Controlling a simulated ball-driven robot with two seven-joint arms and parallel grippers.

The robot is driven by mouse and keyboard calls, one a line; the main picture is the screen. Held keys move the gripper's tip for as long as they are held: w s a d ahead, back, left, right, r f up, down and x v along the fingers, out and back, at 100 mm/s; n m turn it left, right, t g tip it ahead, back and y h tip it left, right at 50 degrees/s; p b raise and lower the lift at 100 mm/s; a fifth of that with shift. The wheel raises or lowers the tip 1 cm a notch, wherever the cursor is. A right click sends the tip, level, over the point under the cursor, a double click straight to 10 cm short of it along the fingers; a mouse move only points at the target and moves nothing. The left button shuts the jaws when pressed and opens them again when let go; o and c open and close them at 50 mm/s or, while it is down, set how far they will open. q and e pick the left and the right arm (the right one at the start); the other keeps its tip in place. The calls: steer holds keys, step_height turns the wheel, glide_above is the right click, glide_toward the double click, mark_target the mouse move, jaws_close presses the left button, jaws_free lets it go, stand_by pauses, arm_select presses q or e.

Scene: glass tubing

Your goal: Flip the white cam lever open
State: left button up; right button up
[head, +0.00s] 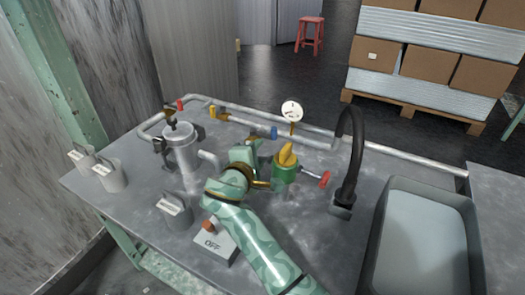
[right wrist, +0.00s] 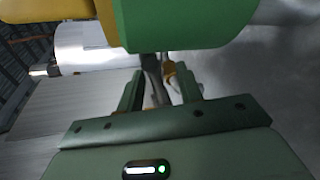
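I cannot pick out the white cam lever for certain. A pale grey, bent handle-like piece (head: 208,158) stands out beside the metal canister (head: 180,150) in the head view. A green valve body (head: 285,172) with a yellow handle (head: 287,153) and a red knob (head: 326,179) stands at mid-table. My right gripper (head: 251,148) is just left of this body. In the right wrist view its fingers (right wrist: 160,90) are apart, and a dark strip and a small tan piece show between or behind them. I cannot tell whether they touch anything. My left gripper is out of view.
A black curved spout (head: 348,165) and grey basin (head: 392,215) are at right.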

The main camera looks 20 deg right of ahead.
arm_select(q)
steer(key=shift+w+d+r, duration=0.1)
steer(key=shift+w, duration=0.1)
arm_select(e)
steer(key=shift+c, duration=0.4)
jaws_close()
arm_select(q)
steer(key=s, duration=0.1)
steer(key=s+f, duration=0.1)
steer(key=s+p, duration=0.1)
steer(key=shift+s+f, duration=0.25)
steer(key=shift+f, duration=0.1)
arm_select(e)
steer(key=shift+w+r+m+t, duration=0.1)
steer(key=shift+r+m+t, duration=0.5)
steer(key=shift+m, duration=0.6)
steer(key=shift+o, duration=0.4)
jaws_free()
